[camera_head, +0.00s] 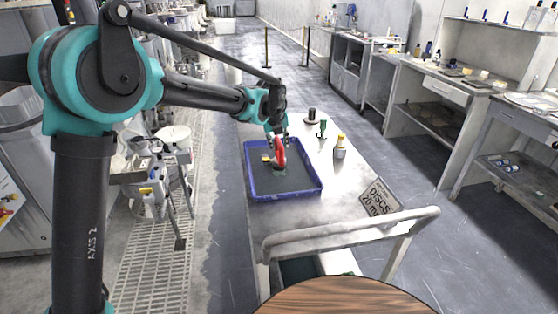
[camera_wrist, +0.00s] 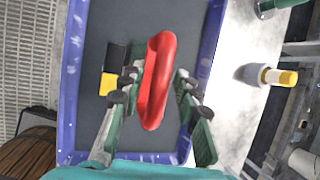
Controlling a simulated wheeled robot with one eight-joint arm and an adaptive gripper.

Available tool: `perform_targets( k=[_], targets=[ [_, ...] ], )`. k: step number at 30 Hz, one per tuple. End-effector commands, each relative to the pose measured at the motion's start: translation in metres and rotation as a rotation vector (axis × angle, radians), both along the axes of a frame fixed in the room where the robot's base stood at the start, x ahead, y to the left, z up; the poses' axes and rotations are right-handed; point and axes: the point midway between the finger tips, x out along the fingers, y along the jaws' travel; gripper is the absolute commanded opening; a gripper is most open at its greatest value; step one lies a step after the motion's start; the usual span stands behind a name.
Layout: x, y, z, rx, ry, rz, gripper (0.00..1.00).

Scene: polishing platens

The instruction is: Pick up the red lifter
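The red lifter (camera_head: 279,153) is in the blue tray (camera_head: 312,190) on the cart in the head view. In the wrist view the red lifter (camera_wrist: 158,75) is a long rounded red piece, lying roughly along the view over the dark tray floor. My gripper (camera_wrist: 157,82) is open around it, with one green finger on each side and small gaps to the red sides. In the head view my gripper (camera_head: 278,132) points down just above the lifter. Whether the fingers are low enough to enclose it is hard to tell.
A small black-and-yellow item (camera_wrist: 108,84) lies in the tray beside the left finger. A bottle with a yellow cap (camera_head: 340,148), a green item (camera_head: 322,129) and a dark round piece (camera_head: 311,115) stand on the cart outside the tray. A discs sign (camera_head: 380,197) is near the cart handle.

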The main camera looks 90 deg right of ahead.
Motion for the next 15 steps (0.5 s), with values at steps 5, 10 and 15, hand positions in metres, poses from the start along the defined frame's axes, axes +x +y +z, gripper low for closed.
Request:
perform_targets(
  k=[5, 10, 15],
  targets=[
    [0.0, 0.0001, 0.0002, 0.0, 0.0, 0.0, 0.06],
    [0.0, 0.0, 0.0002, 0.0, 0.0, 0.0, 0.0],
    [0.0001, 0.0, 0.0003, 0.0, 0.0, 0.0, 0.0]
  ],
)
